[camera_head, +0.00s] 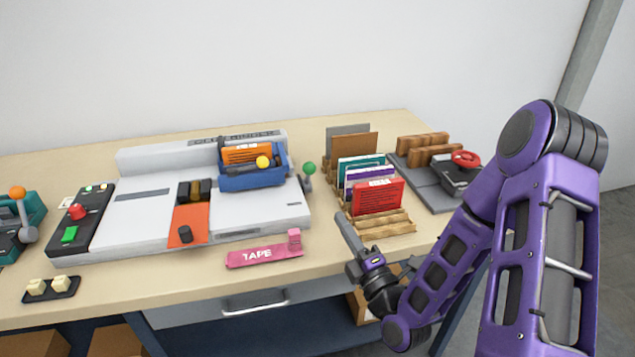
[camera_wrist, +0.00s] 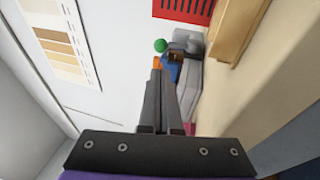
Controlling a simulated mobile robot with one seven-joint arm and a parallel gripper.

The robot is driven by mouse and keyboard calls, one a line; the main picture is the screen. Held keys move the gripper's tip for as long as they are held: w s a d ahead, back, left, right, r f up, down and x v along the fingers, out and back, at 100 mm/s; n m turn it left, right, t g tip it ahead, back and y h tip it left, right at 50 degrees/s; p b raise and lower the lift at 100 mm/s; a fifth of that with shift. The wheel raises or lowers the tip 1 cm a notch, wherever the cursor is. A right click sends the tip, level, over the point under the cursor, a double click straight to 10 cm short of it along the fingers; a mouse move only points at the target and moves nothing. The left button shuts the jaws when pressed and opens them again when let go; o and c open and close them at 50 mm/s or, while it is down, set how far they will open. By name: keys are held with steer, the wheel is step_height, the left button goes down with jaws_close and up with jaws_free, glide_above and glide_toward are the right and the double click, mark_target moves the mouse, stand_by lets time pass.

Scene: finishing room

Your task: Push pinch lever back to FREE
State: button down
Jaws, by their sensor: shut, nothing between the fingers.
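A lever with a green ball knob (camera_head: 309,168) stands at the right end of the white machine (camera_head: 265,205). The green knob also shows in the wrist view (camera_wrist: 160,45), just past my fingertips. I cannot read any FREE mark, so I cannot tell its setting or be sure it is the pinch lever. Another lever with an orange knob (camera_head: 18,193) is on a teal device at the far left. My gripper (camera_head: 342,217) is shut and empty, over the table front, right of the machine and apart from the green knob. Its closed fingers also show in the wrist view (camera_wrist: 158,75).
A blue bin (camera_head: 255,180) with a yellow ball sits on the machine. A wooden rack with cards (camera_head: 385,225) stands close to my gripper's right. A pink tape block (camera_head: 262,257) lies in front of the machine. A control box (camera_head: 88,215) is at left.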

steer(key=p, duration=0.1)
glide_toward(313, 164)
steer(key=w+a, duration=0.1)
steer(key=w, duration=0.1)
steer(key=w+a, duration=0.2)
steer(key=shift+w+a, duration=0.15)
steer(key=shift+w, duration=0.25)
steer(key=shift+r, duration=0.1)
steer(key=shift+w+a+r+g+h+p, duration=0.25)
steer(key=shift+w+r+g+h+p, duration=0.15)
steer(key=shift+w+r+g+p, duration=0.35)
steer(key=w+r+g+p, duration=0.1)
steer(key=w+r+m+g+h+p, duration=0.1)
steer(key=g, duration=0.1)
steer(key=shift+w+a+r+h, duration=0.15)
steer(key=shift+a+h, duration=0.15)
steer(key=shift+a, duration=0.05)
steer(key=shift+w+a+r+g+h+p, duration=0.15)
steer(key=shift+w+g+h+p, duration=0.15)
steer(key=shift+w+g+p, duration=0.55)
steer(key=shift+w+a+m+g+h+p, duration=0.25)
steer(key=shift+w+g+p, duration=0.35)
steer(key=shift+g, duration=0.3)
steer(key=shift+w+a+f, duration=0.1)
steer(key=shift+w+f, duration=0.15)
steer(key=shift+w, duration=0.3)
steer(key=shift+r, duration=0.1)
